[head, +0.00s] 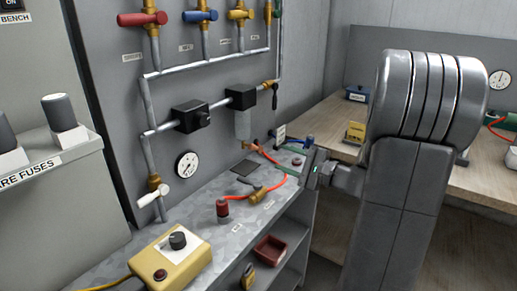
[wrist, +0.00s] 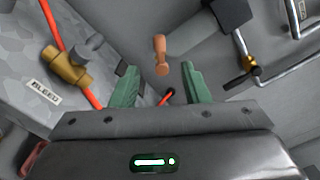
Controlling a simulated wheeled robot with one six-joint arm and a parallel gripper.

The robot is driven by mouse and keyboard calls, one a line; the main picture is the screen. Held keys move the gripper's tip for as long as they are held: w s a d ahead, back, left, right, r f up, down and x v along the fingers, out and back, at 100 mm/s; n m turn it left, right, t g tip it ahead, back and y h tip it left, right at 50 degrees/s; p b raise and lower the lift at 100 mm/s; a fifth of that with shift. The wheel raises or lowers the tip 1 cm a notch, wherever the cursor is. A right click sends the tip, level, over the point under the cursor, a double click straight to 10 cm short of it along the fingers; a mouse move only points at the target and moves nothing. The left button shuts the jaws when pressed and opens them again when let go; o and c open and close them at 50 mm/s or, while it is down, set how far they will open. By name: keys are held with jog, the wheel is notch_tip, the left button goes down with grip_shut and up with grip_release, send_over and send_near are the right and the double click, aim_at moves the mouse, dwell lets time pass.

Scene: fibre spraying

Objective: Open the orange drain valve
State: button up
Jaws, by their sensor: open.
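The orange drain valve handle (wrist: 161,52) shows in the wrist view as a small orange-brown lever, just beyond the fingertips and roughly centred between them. In the head view a small orange part (head: 248,146), which looks like the same valve, sits below the grey bowl (head: 242,125) on the wall panel. My gripper (wrist: 159,82) has two green fingers spread apart with nothing held between them. In the head view my gripper (head: 281,160) reaches left over the bench towards the panel. The handle appears apart from both fingers.
An orange-red hose (head: 275,158) runs beneath my gripper to a brass fitting (head: 257,193) beside the BLEED label (wrist: 44,91). A red-capped part (head: 222,208) and a yellow control box (head: 171,257) stand on the grey bench. Pipes and black blocks (head: 190,116) line the panel above.

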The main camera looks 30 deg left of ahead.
aim_at(253, 147)
jog(key=a, duration=0.8)
jog(key=w+a+p, duration=0.1)
jog(key=a, duration=0.3)
jog(key=shift+a, duration=0.25)
grip_shut()
